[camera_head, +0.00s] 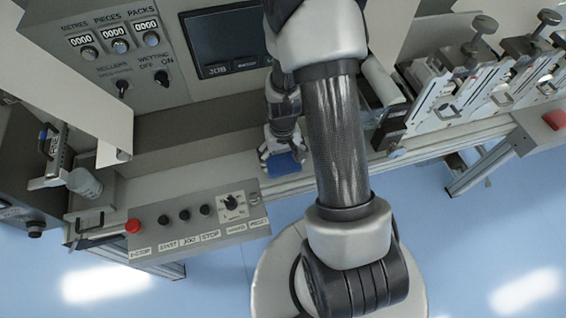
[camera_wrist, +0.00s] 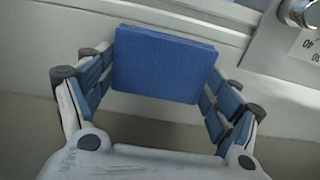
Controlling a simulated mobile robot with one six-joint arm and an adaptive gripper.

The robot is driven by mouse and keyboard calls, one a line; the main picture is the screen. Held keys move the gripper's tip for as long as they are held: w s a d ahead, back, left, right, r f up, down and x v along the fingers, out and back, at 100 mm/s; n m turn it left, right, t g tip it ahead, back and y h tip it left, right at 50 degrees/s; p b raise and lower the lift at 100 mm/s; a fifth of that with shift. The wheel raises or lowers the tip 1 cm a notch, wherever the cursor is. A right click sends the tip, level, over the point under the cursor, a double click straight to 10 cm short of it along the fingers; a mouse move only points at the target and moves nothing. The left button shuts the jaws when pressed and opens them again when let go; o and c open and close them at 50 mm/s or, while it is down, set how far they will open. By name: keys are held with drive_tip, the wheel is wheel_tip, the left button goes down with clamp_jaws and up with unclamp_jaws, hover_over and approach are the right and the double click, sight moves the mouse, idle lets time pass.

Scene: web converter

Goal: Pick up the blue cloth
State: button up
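The blue cloth (camera_wrist: 163,65) looks like a flat, folded blue block. In the wrist view it sits between the fingertips of my gripper (camera_wrist: 160,78), with a finger against each side edge. My gripper appears shut on it. In the head view the cloth (camera_head: 286,163) shows as a small blue patch at my gripper (camera_head: 283,152), over the machine's front ledge, just left of my arm link. Whether it touches the ledge or is raised cannot be told. My arm hides part of the area to its right.
A button panel (camera_head: 199,227) with a red stop button (camera_head: 133,226) stands left of the gripper. A screen (camera_head: 224,42) and dial panel (camera_head: 118,52) rise behind. Metal clamp units (camera_head: 470,80) line the right. The front ledge (camera_head: 300,187) is narrow, with blue floor beyond.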

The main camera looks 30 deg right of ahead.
sight(283, 160)
drive_tip(key=c, duration=0.4)
wheel_tip(283, 160, up, 20)
drive_tip(key=p, duration=0.4)
drive_tip(key=shift+p, duration=0.35)
drive_tip(key=o, duration=0.5)
drive_tip(key=shift+c, duration=0.2)
drive_tip(key=c, duration=0.4)
drive_tip(key=shift+o, duration=0.2)
